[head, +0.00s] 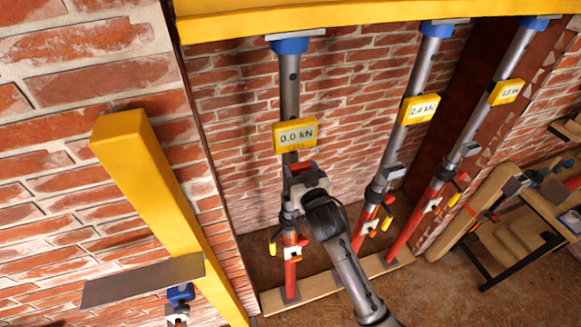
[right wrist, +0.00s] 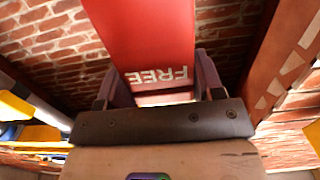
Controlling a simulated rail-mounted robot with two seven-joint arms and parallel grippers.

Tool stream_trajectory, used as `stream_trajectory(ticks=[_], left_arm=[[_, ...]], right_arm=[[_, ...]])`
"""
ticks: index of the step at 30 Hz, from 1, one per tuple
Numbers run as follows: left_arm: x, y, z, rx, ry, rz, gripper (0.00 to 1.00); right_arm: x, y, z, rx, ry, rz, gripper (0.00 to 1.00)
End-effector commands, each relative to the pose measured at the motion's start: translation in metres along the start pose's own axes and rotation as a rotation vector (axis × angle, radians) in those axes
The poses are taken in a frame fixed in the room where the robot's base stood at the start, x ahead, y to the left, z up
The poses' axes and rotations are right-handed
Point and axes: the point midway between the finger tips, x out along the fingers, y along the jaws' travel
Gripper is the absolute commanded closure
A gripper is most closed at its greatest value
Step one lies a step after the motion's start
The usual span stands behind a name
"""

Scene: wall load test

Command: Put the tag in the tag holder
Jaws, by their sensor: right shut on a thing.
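My right gripper (head: 303,180) is in front of the left steel prop (head: 290,95), just below its yellow display (head: 296,135) reading 0.0 kN. It is shut on the red tag (head: 302,166), of which only a small part shows in the head view. In the right wrist view, the tag (right wrist: 150,35) is a broad red plate with the word FREE upside down, between the two fingers (right wrist: 163,78). I cannot make out the tag holder; the gripper and tag may hide it. My left gripper is not in view.
Two more props with displays (head: 418,108) (head: 505,92) stand to the right under a yellow beam (head: 350,15). A yellow timber (head: 150,185) leans at left, near a grey plate (head: 140,281). A wooden bench (head: 545,215) stands at right.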

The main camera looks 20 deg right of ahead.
Motion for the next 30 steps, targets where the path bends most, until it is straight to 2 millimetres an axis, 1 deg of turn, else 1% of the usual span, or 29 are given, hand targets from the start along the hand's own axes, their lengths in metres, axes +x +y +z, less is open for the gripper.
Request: stream_trajectory(ticks=[1,3,6,9,14,20,30], left_arm=[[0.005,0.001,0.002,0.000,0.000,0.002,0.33],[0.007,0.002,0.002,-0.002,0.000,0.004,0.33],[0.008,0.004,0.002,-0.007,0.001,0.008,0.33],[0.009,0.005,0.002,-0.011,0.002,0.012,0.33],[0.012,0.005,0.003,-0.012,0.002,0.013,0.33],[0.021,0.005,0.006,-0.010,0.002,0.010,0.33],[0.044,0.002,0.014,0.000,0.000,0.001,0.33]], right_arm=[[0.014,0.001,0.005,-0.001,0.001,0.002,0.62],[0.028,0.001,0.009,-0.001,0.000,0.002,0.62],[0.040,0.001,0.012,0.001,0.000,0.002,0.62],[0.046,0.001,0.014,0.001,0.000,0.002,0.62],[0.050,0.001,0.018,0.001,-0.001,0.002,0.62],[0.050,0.001,0.028,0.001,-0.002,0.002,0.62],[0.051,0.001,0.054,0.001,-0.002,0.002,0.62]])
